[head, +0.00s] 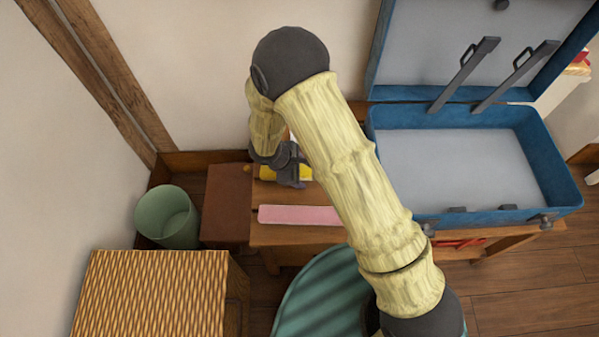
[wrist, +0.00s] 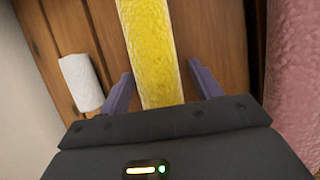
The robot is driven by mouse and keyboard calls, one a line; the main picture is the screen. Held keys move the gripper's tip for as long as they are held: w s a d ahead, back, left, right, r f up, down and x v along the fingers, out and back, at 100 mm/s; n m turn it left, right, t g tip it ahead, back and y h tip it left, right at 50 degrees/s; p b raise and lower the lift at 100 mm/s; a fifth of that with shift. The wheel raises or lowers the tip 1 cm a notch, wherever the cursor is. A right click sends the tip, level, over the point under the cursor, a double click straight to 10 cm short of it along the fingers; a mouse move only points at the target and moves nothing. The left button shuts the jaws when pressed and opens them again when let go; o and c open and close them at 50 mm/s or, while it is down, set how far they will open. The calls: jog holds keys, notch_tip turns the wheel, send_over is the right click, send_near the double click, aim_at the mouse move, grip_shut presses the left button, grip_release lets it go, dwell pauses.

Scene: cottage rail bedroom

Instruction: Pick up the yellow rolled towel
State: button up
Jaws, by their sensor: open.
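The yellow rolled towel (wrist: 150,50) lies on a brown wooden surface in the wrist view. It runs from the top edge down between the two purple fingers of my gripper (wrist: 163,82). The fingers are apart, one on each side of the towel, with a gap showing on each side. The towel's near end is hidden by the gripper body. In the head view the yellow towel (head: 266,173) shows only in part, behind my gripper (head: 291,178), which is over the wooden bench.
A pink item (head: 300,215) lies in front of the towel on the bench (head: 290,236). A white roll (wrist: 81,83) lies left in the wrist view. An open blue suitcase (head: 375,135) stands to the right. A green bin (head: 167,218) and a wicker-topped box (head: 150,290) are left.

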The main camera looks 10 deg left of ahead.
jog(key=shift+d, duration=0.1)
jog(key=c, duration=0.8)
jog(key=shift+r, duration=0.1)
notch_tip(320, 180, up, 10)
jog(key=p, duration=0.3)
dwell(0.3)
